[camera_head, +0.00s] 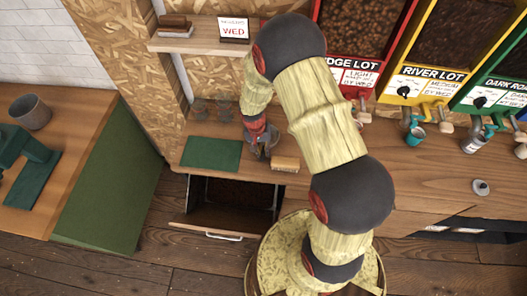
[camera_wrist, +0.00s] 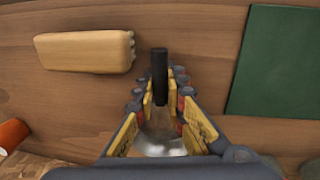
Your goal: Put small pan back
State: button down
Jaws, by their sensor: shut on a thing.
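My gripper (camera_wrist: 163,104) is shut on the small pan in the wrist view. The pan's dark handle (camera_wrist: 159,72) sticks out past the fingertips, and its shiny metal part (camera_wrist: 162,143) shows between the fingers. The pan is small and mostly hidden by my gripper there. I cannot tell whether it touches the counter.
An open drawer (camera_head: 226,235) juts out below the counter. Several bean dispensers stand at the right, with a teal cup (camera_head: 416,135) under one. A shelf (camera_head: 203,42) with a WED sign hangs above. A round metal piece (camera_head: 481,187) lies at the right; counter around it is clear.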

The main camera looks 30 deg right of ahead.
jog(key=shift+f, duration=0.2)
jog(key=c, duration=1.9)
grip_release()
jog(key=shift+o, duration=0.4)
jog(key=shift+r, duration=0.1)
jog(key=s+a+r+n+t, duration=0.1)
jog(key=s+a+r, duration=0.1)
jog(key=r, duration=1.3)
jog(key=s+a+r+n+t, duration=0.1)
jog(key=r+t, duration=0.1)
jog(key=r, duration=1.3)
jog(key=s+a+r+n+t+y, duration=0.1)
jog(key=s+a+r+n+t, duration=0.2)
jog(key=s+r, duration=0.9)
jog(key=s+n, duration=0.1)
jog(key=s, duration=0.2)
jog(key=shift+a+r, duration=0.2)
jog(key=shift+a, duration=0.05)
